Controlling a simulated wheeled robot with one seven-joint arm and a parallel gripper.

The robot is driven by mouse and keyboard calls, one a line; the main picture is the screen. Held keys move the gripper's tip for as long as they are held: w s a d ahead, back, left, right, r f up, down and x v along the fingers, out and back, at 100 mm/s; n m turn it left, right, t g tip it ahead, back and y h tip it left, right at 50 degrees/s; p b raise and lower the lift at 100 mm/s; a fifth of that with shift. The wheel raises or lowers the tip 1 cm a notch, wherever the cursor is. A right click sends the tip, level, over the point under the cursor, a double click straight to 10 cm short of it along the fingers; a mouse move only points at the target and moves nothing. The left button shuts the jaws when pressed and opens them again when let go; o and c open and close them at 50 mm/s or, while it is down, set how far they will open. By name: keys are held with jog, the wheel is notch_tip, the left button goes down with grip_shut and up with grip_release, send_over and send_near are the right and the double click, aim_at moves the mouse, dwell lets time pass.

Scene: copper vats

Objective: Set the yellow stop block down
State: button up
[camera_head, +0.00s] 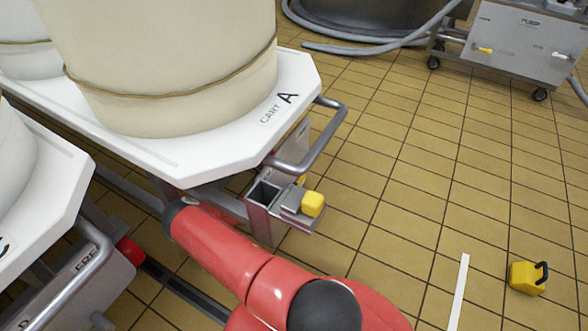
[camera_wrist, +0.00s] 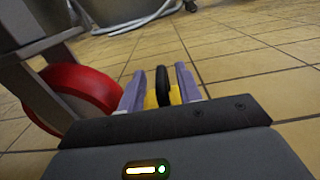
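In the wrist view a yellow stop block (camera_wrist: 151,99) with a black loop handle (camera_wrist: 163,86) sits between the two lavender fingers of my gripper (camera_wrist: 161,92). The fingers appear shut on its sides. The block is low, close to the tiled floor; whether it touches the floor is hidden. A red cart wheel (camera_wrist: 101,88) stands just left of the fingers. In the head view my gripper and the held block are hidden by the cart and my red arm. A second yellow block with a black handle (camera_head: 527,278) rests on the floor at the right.
Cart A (camera_head: 303,70) bears a large cream vat (camera_head: 170,60); its grey handle rail (camera_head: 325,140) and a bracket with a yellow pad (camera_head: 313,204) jut out near my arm. Another cart (camera_head: 60,190) is at left. Open floor lies right; a pump unit (camera_head: 520,45) stands behind.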

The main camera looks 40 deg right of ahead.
jog(key=p+v, duration=0.1)
jog(key=v, duration=0.9)
jog(key=shift+s+a, duration=0.2)
jog(key=shift+a, duration=0.05)
